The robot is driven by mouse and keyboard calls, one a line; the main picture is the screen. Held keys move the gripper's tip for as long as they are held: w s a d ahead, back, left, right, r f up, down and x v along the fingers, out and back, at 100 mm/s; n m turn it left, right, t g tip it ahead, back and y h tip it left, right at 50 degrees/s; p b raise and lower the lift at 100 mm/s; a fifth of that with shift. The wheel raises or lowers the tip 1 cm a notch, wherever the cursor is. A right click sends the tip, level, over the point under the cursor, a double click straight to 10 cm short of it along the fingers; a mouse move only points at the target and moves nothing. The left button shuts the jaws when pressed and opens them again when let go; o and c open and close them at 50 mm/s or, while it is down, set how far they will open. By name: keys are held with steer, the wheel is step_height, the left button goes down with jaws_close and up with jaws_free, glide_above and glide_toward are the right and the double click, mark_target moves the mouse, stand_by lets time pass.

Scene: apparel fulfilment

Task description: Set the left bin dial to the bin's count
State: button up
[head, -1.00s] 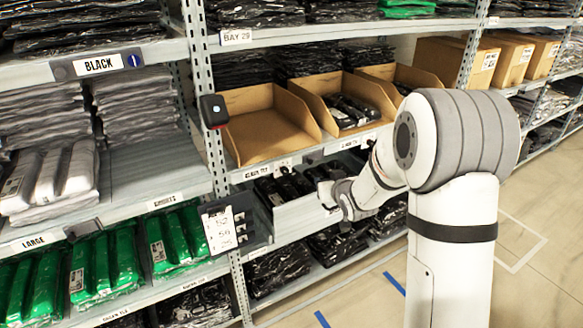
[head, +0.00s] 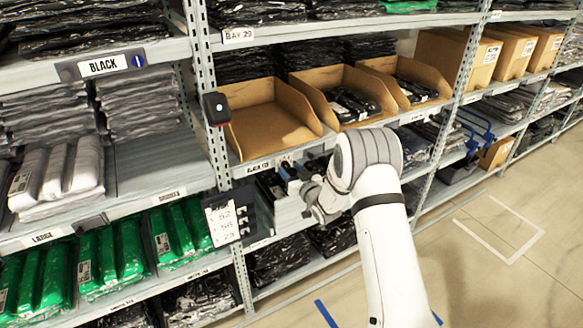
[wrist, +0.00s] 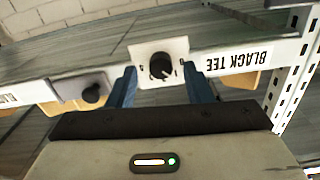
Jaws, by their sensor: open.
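The left bin (head: 262,130) is an open cardboard bin on the middle shelf; the part of its floor I can see is bare. The dial (wrist: 160,66) is a black round knob on a white plate on the shelf edge, beside the upside-down BLACK TEE label (wrist: 238,60) in the wrist view. Its marks are too small to read. My gripper (wrist: 158,78) is open, with one blue finger on each side of the dial plate; I cannot tell whether they touch the knob. In the head view my gripper (head: 288,175) is at the shelf edge below the left bin, hiding the dial.
A second black dial (wrist: 92,92) sits further left on the same edge. The middle bin (head: 350,100) and right bin (head: 412,88) hold black packs. A perforated post (wrist: 298,65) stands close by. A number card (head: 222,220) and a black-and-red device (head: 217,108) hang on the post.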

steer(key=shift+w+a, duration=0.3)
steer(key=shift+w, duration=0.15)
